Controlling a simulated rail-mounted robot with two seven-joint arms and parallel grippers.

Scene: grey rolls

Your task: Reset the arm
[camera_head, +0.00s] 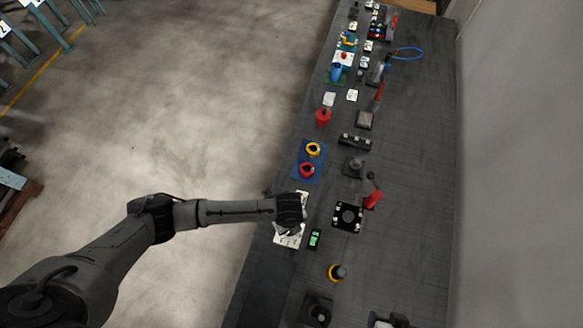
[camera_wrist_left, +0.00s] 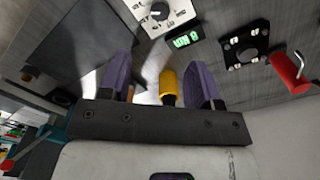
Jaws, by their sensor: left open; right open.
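My left gripper (camera_wrist_left: 166,80) shows in the left wrist view, with two purple fingers spread apart and empty. Through the gap a yellow and black knob (camera_wrist_left: 168,84) shows, seemingly beyond the fingers. The white panel with its dial (camera_wrist_left: 160,14) lies above them in that view.
The long dark bench (camera_head: 410,230) carries several devices. Open floor lies left; a wall stands right.

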